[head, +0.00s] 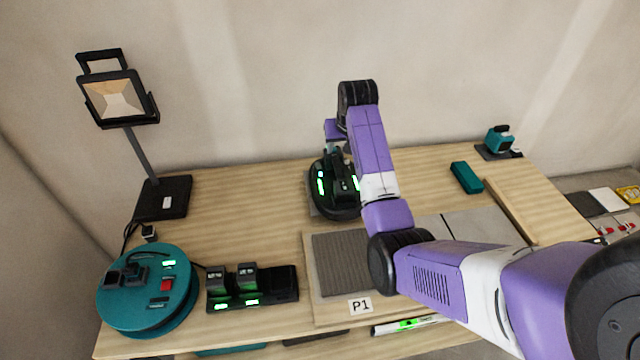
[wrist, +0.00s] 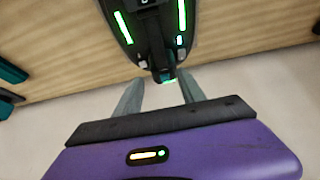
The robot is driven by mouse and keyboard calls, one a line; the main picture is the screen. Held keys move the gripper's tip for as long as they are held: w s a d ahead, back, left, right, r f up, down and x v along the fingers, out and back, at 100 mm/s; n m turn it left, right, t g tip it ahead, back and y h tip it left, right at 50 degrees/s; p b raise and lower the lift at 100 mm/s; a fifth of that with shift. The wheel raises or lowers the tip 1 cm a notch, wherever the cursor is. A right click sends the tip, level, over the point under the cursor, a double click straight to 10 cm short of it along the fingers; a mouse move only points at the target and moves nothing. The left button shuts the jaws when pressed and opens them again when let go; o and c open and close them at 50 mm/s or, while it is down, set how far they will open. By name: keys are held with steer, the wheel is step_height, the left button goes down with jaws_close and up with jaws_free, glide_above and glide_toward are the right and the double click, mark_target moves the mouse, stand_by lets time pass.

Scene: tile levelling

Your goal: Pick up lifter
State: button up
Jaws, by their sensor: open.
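The lifter appears to be the black device with green light strips (head: 335,187) on the table behind the tiled board. My arm partly covers it in the head view. In the wrist view the lifter (wrist: 150,30) fills the top middle, with a green strip on each side and a narrow end pointing toward my gripper. My gripper (wrist: 160,86) is open, its two grey fingers apart. The lifter's narrow end shows at the gap between the fingertips; I cannot tell whether they touch. In the head view my gripper is mostly hidden by my arm.
A board with grey tiles (head: 340,250) and a P1 label lies in front. A teal reel (head: 150,290), a battery charger (head: 250,290) and a work lamp (head: 118,95) stand left. A teal block (head: 466,177) and a teal tool (head: 498,140) are right. The wall is close behind.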

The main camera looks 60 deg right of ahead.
mark_target(338, 165)
steer(key=shift+s+a+f+g+y, duration=0.3)
steer(key=shift+s+a+f+y, duration=0.1)
steer(key=shift+s+a+f, duration=0.25)
steer(key=shift+a+p+x, duration=0.2)
steer(key=shift+p+x, duration=0.15)
steer(key=shift+x, duration=1.55)
steer(key=shift+a+p+x, duration=0.25)
steer(key=shift+p+x, duration=0.1)
steer(key=shift+x, duration=1.5)
steer(key=shift+f, duration=0.4)
jaws_close()
steer(key=shift+w+d+r, duration=0.1)
steer(key=shift+r, duration=0.15)
